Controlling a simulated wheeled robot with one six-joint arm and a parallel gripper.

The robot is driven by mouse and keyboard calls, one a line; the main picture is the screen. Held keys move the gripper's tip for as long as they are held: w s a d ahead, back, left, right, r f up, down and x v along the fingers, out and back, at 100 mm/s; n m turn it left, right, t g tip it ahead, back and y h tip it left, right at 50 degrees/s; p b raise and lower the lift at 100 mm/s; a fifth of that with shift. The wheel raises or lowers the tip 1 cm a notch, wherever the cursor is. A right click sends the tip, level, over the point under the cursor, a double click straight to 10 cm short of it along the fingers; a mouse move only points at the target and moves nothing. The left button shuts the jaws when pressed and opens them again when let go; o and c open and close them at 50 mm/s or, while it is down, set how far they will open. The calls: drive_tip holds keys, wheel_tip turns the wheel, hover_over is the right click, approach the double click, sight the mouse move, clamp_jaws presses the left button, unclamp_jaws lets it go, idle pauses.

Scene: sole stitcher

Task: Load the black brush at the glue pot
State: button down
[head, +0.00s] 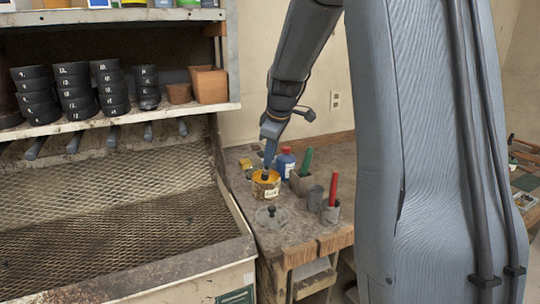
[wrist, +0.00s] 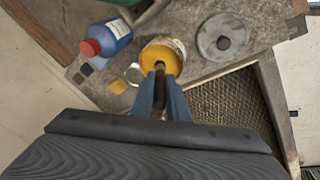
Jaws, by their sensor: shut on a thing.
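The glue pot (head: 258,188) is a small can with yellow glue inside and a label on its front, standing open on the workbench. In the wrist view the pot (wrist: 172,50) is just beyond my fingertips. My gripper (head: 267,165) points down over the pot. It is shut on the black brush (wrist: 159,74), whose dark handle shows between the fingers. The brush's lower end is at the pot's mouth, over or in the yellow glue; I cannot tell how deep. The bristles are hidden.
A grey lid (head: 271,216) lies in front of the pot. A blue bottle with a red cap (head: 285,164) stands behind it. To the right are a green-handled brush (head: 306,161) and a red-handled brush (head: 333,188) in holders. A mesh-lined bench (head: 110,200) is left.

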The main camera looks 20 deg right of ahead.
drive_tip(key=shift+f, duration=0.55)
idle(1.2)
drive_tip(key=shift+r+p, duration=2.3)
drive_tip(key=shift+r, duration=1.25)
